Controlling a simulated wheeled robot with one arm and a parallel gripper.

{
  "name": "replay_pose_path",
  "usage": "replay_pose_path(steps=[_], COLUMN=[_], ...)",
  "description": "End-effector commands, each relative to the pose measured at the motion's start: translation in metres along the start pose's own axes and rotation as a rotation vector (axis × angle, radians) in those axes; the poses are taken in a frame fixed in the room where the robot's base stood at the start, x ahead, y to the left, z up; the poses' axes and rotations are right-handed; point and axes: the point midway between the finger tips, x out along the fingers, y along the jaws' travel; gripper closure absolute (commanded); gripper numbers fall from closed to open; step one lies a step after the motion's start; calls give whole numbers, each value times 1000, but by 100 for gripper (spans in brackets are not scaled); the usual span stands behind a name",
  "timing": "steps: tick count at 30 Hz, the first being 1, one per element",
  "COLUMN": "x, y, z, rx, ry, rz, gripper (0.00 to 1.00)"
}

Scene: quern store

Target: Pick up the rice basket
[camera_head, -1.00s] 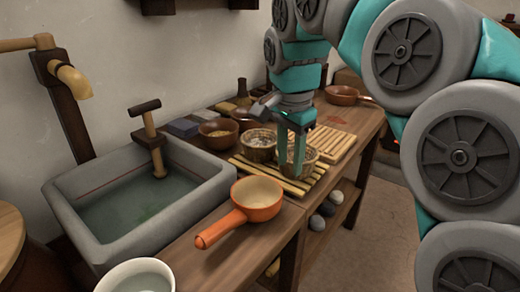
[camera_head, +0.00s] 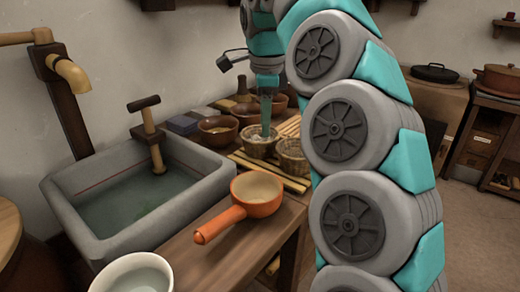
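Two small woven baskets stand side by side on a slatted wooden rack (camera_head: 262,171). The left basket (camera_head: 257,149) has pale contents that look like rice. The right basket (camera_head: 291,160) is partly hidden by my arm, and its contents are hard to make out. My gripper (camera_head: 266,132) points down at the left basket, its tips at or just inside the rim. Its fingers line up in this view, so the gap between them and any contact with the basket wall are hidden.
An orange pan (camera_head: 258,194) lies on the counter in front of the rack. A stone sink (camera_head: 76,208) is left, with a white bowl (camera_head: 134,274) near the front edge. Brown bowls, including one with grain (camera_head: 217,130), stand close behind the baskets. My arm hides the counter's right part.

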Motion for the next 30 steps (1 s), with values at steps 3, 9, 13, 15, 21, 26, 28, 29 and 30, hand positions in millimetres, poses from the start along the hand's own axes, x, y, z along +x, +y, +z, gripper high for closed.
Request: replay_pose_path(steps=[3,9,13,15,21,26,28,29,30], x=[6,10,23,26,43,55,57,58,58], y=[0,0,1,1,1,1,1,0,0], z=[1,1,4,4,6,6,6,6,6], rx=[-1,-1,-3,-3,-2,-1,-1,-1,0], ry=[-1,0,-2,-1,-2,1,0,0,0], rz=[2,2,2,5,3,5,4,3,3], gripper=[60,60,60,60,60,60,60,60,60])
